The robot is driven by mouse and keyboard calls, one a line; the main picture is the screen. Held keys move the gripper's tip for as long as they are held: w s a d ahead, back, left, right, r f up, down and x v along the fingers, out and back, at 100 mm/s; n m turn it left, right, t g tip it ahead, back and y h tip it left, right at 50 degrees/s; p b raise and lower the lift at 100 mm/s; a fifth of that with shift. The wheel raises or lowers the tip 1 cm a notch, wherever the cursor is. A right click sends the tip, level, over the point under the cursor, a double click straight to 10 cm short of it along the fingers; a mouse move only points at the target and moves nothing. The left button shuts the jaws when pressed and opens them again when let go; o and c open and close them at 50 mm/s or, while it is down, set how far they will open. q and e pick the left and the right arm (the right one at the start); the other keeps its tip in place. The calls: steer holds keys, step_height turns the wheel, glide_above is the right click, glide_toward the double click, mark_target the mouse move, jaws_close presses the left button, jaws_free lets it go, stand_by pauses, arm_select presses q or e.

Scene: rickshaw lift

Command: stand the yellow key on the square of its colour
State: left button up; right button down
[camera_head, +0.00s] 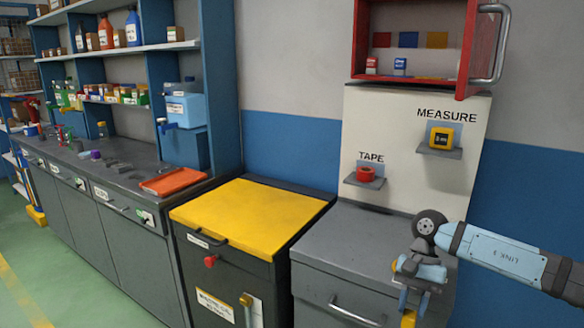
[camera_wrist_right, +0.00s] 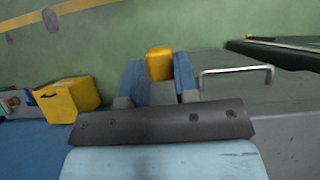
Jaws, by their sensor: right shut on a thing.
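My right gripper (camera_head: 413,297) hangs fingers down in front of the right grey cabinet, below the shelves. It is shut on the yellow key (camera_wrist_right: 160,63), which shows as a yellow block between its two blue fingers in the wrist view. In the head view a yellow part of the key (camera_head: 408,319) shows at the bottom edge. The open red cabinet (camera_head: 362,30) hangs on the wall at upper right. My left gripper is out of view.
A red key (camera_head: 372,66) and blue key (camera_head: 400,66) stand in the red cabinet. Its open door (camera_head: 482,45) juts out at right. Below are shelves with tape (camera_head: 366,174) and a yellow measure (camera_head: 441,138). The yellow-topped bin (camera_head: 250,215) is clear on top.

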steer(key=n+h, duration=0.1)
steer(key=n, duration=0.1)
steer(key=n+h, duration=0.1)
steer(key=n, duration=0.1)
steer(key=f+n, duration=0.1)
steer(key=shift+a+n+g+h, duration=0.3)
steer(key=shift+n+g+h, duration=0.1)
arm_select(q)
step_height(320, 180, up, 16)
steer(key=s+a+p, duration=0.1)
steer(key=p, duration=2.1)
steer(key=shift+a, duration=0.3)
arm_select(e)
steer(key=s+r, duration=0.5)
steer(key=r, duration=0.4)
steer(key=s+r, duration=0.5)
steer(key=r, duration=0.4)
steer(key=shift+s, duration=0.15)
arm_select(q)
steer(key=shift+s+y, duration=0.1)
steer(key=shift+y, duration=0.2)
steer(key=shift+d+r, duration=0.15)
